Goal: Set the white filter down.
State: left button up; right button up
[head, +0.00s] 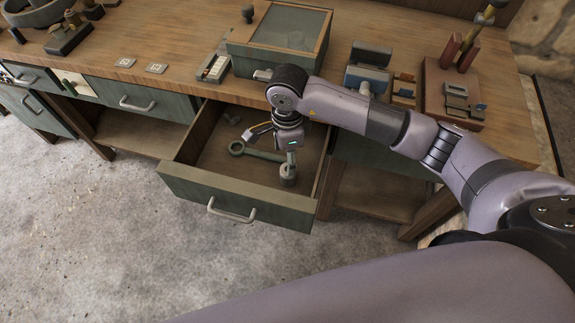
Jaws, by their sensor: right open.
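My right gripper (272,149) reaches down into the open green drawer (235,194). Its fingers are spread apart, with nothing visibly held between them. A small pale grey cylindrical thing (288,178) is in the drawer just below the fingertip on the right. I cannot tell whether it is the white filter, or whether the finger touches it. No clearly white filter shows elsewhere. A grey-green ring-ended tool (238,149) lies in the drawer, partly behind the fingers. My left gripper is out of view.
A small grey part (231,118) lies at the drawer's back. A green box with a glass lid (290,28) stands on the bench above the drawer. A blue-grey case (370,67) and a wooden tool stand (452,90) are to the right. The drawer's front left floor looks clear.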

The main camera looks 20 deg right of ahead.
jog(key=shift+r, duration=2.2)
jog(key=shift+s+f, duration=0.1)
